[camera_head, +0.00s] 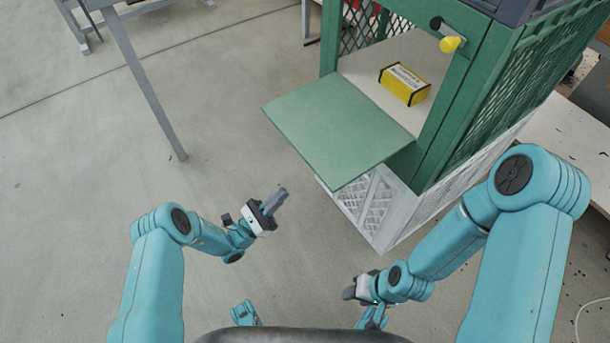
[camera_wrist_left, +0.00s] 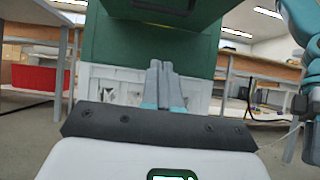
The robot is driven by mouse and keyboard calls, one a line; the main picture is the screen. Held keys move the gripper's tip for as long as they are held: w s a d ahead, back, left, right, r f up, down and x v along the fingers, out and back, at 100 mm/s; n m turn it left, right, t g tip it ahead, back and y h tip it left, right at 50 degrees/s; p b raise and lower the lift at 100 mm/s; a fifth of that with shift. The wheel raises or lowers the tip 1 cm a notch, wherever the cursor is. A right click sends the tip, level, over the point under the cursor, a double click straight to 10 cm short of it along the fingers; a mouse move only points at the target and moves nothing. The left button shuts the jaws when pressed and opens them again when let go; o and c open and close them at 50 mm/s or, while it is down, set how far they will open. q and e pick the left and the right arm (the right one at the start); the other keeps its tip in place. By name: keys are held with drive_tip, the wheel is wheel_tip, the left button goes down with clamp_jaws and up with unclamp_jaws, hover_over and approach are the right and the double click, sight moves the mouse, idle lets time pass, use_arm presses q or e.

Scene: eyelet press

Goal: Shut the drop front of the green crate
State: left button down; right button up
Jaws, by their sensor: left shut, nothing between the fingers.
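The green crate (camera_head: 476,90) stands on a white crate, with its drop front (camera_head: 341,128) folded down and sticking out level toward me. A yellow knob (camera_head: 451,44) sits on the crate's upper front frame. My left gripper (camera_head: 281,193) is shut and empty, in front of and below the left near corner of the drop front, apart from it.
A yellow box (camera_head: 404,84) lies inside the green crate. The white crate (camera_head: 372,207) beneath has lattice sides. A grey table leg (camera_head: 150,90) stands at the left, and a table (camera_head: 565,140) is at the right. The floor before the crate is clear.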

use_arm(q)
drive_tip(key=w+d+r+b, duration=0.1)
drive_tip(key=w+d+r, duration=0.3)
drive_tip(key=r, duration=0.6)
drive_tip(key=shift+w+d, duration=0.4)
drive_tip(key=shift+d, duration=1)
